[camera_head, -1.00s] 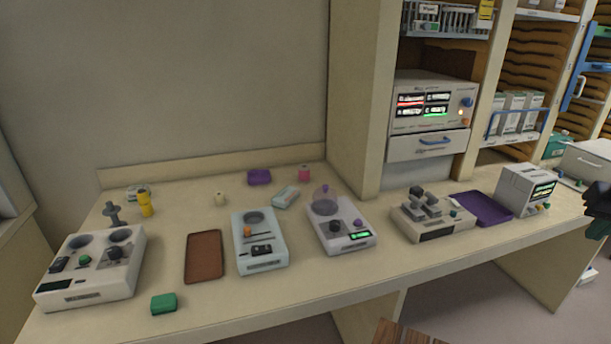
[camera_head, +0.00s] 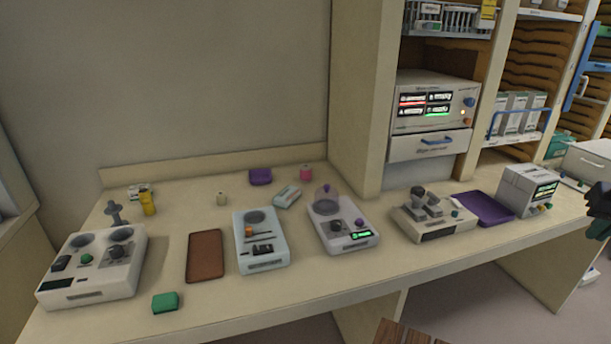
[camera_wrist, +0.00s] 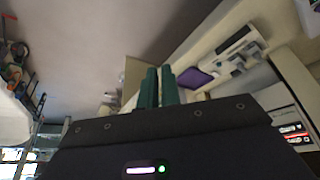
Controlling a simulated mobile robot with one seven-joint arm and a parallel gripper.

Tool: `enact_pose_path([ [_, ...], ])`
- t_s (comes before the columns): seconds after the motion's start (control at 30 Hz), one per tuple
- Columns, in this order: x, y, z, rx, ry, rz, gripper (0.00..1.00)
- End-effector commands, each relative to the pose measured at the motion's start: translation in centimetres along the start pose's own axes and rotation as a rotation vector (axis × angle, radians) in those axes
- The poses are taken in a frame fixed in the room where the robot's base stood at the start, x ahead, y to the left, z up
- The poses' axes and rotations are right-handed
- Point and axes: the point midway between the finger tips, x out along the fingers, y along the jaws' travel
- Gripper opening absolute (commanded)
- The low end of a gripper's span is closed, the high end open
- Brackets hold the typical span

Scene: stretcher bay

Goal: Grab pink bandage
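A small pink roll (camera_head: 306,173), which looks like the pink bandage, stands near the back of the counter, close to the wall and the shelf's upright panel. My gripper shows only in part at the right edge of the head view, far to the right of the roll. In the wrist view, the two green fingers of my gripper (camera_wrist: 159,88) lie side by side, shut with nothing seen between them. The pink roll cannot be made out in the wrist view.
On the counter (camera_head: 330,277), a purple block (camera_head: 260,176), a pale teal-and-white pack (camera_head: 287,196) and a domed device (camera_head: 340,222) are near the roll. Shelves (camera_head: 520,70) rise at right.

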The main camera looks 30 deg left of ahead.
Motion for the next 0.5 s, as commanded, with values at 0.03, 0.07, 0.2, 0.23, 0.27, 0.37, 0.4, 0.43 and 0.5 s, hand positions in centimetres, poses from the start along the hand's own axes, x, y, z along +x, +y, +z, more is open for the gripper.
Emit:
enact_pose_path([
  [0.03, 0.0, 0.0, 0.0, 0.0, 0.0, 0.0, 0.16],
  [0.07, 0.0, 0.0, 0.0, 0.0, 0.0, 0.0, 0.22],
  [0.2, 0.0, 0.0, 0.0, 0.0, 0.0, 0.0, 0.49],
  [0.23, 0.0, 0.0, 0.0, 0.0, 0.0, 0.0, 0.55],
  [0.27, 0.0, 0.0, 0.0, 0.0, 0.0, 0.0, 0.61],
  [0.37, 0.0, 0.0, 0.0, 0.0, 0.0, 0.0, 0.74],
  [0.4, 0.0, 0.0, 0.0, 0.0, 0.0, 0.0, 0.74],
  [0.43, 0.0, 0.0, 0.0, 0.0, 0.0, 0.0, 0.74],
  [0.5, 0.0, 0.0, 0.0, 0.0, 0.0, 0.0, 0.74],
])
